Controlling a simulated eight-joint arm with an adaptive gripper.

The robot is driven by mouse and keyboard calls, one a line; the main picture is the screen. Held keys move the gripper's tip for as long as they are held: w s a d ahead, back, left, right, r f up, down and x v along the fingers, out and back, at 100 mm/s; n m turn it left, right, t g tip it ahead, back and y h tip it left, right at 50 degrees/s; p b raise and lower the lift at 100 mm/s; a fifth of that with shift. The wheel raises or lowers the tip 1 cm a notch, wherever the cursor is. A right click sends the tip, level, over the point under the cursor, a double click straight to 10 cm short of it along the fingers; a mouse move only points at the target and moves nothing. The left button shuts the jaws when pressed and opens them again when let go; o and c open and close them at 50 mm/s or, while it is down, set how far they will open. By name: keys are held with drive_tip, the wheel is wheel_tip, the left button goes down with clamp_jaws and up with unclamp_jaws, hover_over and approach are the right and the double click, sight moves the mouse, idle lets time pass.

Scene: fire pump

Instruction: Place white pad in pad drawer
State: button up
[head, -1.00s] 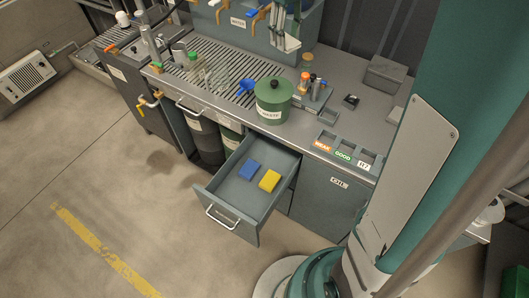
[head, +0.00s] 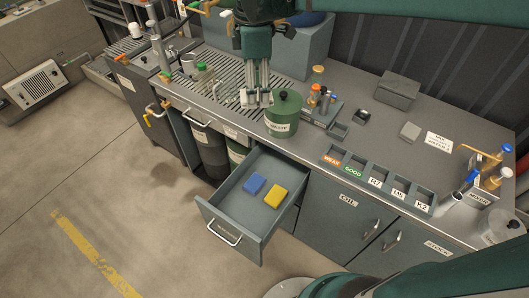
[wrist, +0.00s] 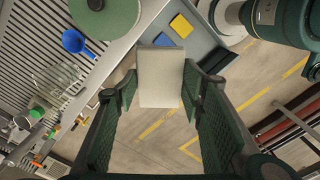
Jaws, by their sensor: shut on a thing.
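My gripper (head: 257,100) is shut on the white pad, above the counter beside the green waste pot. In the wrist view the pad (wrist: 160,77) is a pale block between the two green finger pads of my gripper (wrist: 160,95). The grey drawer (head: 232,238) below the counter is pulled open. A blue pad (head: 254,185) and a yellow pad (head: 275,196) lie side by side in it, with bare floor around them. In the wrist view the blue pad (wrist: 164,40) and yellow pad (wrist: 181,25) lie just beyond the white pad.
The green waste pot (head: 283,116) stands on the counter close right of my gripper. A blue funnel (wrist: 73,42) shows in the wrist view. Labelled trays (head: 375,180) line the counter's front edge to the right. The floor before the drawer is clear.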

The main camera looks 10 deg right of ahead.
drive_tip(key=s+a+f+n+b, duration=0.25)
drive_tip(key=s+n, duration=0.25)
drive_tip(key=s, duration=0.3)
drive_tip(key=s+a+f+n+b, duration=0.15)
drive_tip(key=s+a+n, duration=0.3)
drive_tip(key=s, duration=0.45)
hover_over(251, 218)
wheel_tip(251, 218, down, 30)
drive_tip(key=shift+p, duration=0.35)
drive_tip(key=shift+f, duration=0.15)
drive_tip(key=shift+f+b, duration=1.05)
drive_tip(key=shift+f, duration=1.8)
drive_tip(key=shift+f+b, duration=0.75)
drive_tip(key=shift+f, duration=1.35)
drive_tip(key=shift+f, duration=0.15)
drive_tip(key=o, duration=0.4)
drive_tip(key=shift+c, duration=0.2)
drive_tip(key=o, duration=0.4)
